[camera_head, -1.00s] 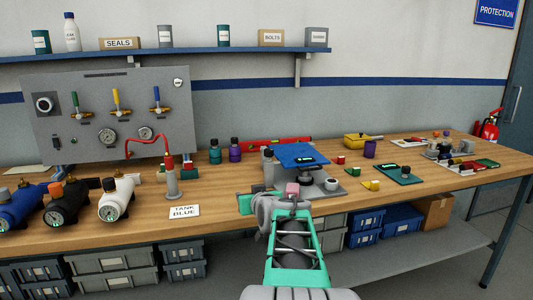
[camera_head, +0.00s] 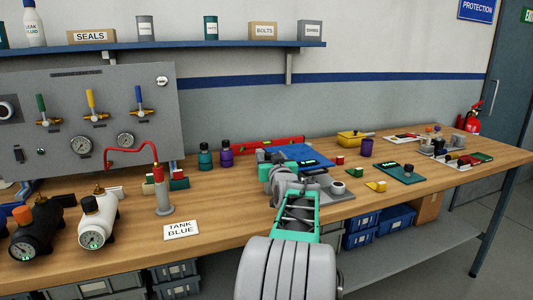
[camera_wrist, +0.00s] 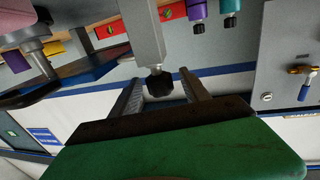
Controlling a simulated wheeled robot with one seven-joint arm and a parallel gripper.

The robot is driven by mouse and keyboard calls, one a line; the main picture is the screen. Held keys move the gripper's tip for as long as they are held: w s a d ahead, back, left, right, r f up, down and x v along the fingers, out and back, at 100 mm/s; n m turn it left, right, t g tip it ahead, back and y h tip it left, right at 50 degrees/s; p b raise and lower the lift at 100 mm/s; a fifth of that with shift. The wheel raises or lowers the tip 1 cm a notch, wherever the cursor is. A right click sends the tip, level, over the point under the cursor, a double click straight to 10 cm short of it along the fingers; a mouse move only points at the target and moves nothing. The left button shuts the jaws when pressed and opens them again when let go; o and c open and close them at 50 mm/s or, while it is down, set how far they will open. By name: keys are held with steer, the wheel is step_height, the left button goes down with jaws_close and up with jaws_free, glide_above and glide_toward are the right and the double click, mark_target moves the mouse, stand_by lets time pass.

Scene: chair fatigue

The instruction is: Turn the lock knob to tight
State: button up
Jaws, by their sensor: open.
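In the wrist view a black lobed knob (camera_wrist: 159,84), which looks like the lock knob, sits on the end of a grey post (camera_wrist: 142,35). My gripper (camera_wrist: 160,90) is open, with one finger on each side of the knob in the picture. I cannot tell whether either finger touches it. In the head view the fixture shows as a blue plate (camera_head: 307,153) over a grey base (camera_head: 342,194) on the bench. My arm hides much of the fixture's left side and the knob there. No tight marking is readable.
Left of the fixture stand a teal bottle (camera_head: 205,158), a purple bottle (camera_head: 226,155) and a grey stand with a red hose (camera_head: 163,195). A red level (camera_head: 285,143) lies behind. Small blocks and a green board (camera_head: 401,173) lie to the right. Bare bench (camera_head: 225,205) shows in front.

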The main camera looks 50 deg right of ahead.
mark_target(268, 153)
steer(key=x, duration=0.3)
steer(key=shift+w+d, duration=0.1)
steer(key=shift+w, duration=0.05)
steer(key=shift+c, duration=0.2)
jaws_close()
